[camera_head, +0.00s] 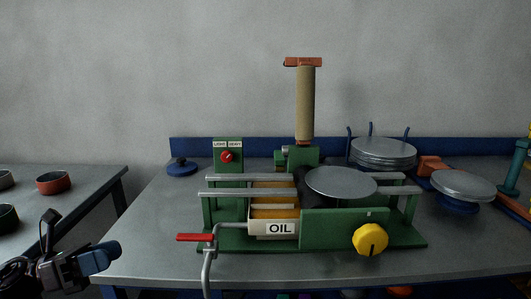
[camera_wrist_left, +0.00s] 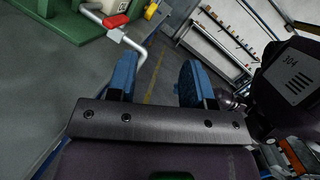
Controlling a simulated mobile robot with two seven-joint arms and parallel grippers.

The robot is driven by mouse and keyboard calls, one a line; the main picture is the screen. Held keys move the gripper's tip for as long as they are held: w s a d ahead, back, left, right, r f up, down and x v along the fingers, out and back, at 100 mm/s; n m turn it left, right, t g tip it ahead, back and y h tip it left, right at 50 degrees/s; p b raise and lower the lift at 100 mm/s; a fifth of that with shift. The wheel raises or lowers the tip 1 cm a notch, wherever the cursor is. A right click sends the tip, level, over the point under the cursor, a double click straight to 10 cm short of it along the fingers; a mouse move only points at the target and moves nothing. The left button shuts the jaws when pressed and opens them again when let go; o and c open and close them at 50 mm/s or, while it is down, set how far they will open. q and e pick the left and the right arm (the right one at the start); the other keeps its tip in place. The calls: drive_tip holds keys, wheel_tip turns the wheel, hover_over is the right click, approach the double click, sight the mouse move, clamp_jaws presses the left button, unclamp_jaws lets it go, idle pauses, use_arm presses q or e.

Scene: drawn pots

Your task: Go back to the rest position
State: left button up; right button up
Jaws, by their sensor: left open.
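My left gripper (camera_head: 92,262) is at the lower left in the head view, in front of the gap between the two tables. In the left wrist view its two blue fingers (camera_wrist_left: 158,82) are spread apart with nothing between them. The fingers point past the table edge, toward the floor. The crank's red handle also shows in the left wrist view (camera_wrist_left: 116,21). My right gripper is in neither view.
The grey table (camera_head: 160,240) carries the machine, a stack of plates (camera_head: 383,152), a plate on a blue stand (camera_head: 462,185) and a blue lid (camera_head: 182,168). A side table at left holds an orange bowl (camera_head: 53,182) and dark bowls (camera_head: 8,217). The table's left front is clear.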

use_arm(q)
wheel_tip(320, 180, down, 12)
drive_tip(key=a+n+t+y+p, duration=0.25)
drive_tip(key=n+t+y, duration=1.15)
drive_tip(key=n, duration=2.1)
drive_tip(key=s+d+f+n+g+y, duration=0.2)
drive_tip(key=s+f, duration=0.6)
drive_tip(key=s, duration=0.4)
drive_tip(key=s+d+f+n+g+y+p, duration=0.1)
drive_tip(key=s+d+f+n+g+y, duration=0.2)
drive_tip(key=s+f+n+g, duration=0.4)
drive_tip(key=s+d+f, duration=0.1)
drive_tip(key=s+f, duration=0.1)
drive_tip(key=s, duration=0.3)
drive_tip(key=shift+d, duration=0.3)
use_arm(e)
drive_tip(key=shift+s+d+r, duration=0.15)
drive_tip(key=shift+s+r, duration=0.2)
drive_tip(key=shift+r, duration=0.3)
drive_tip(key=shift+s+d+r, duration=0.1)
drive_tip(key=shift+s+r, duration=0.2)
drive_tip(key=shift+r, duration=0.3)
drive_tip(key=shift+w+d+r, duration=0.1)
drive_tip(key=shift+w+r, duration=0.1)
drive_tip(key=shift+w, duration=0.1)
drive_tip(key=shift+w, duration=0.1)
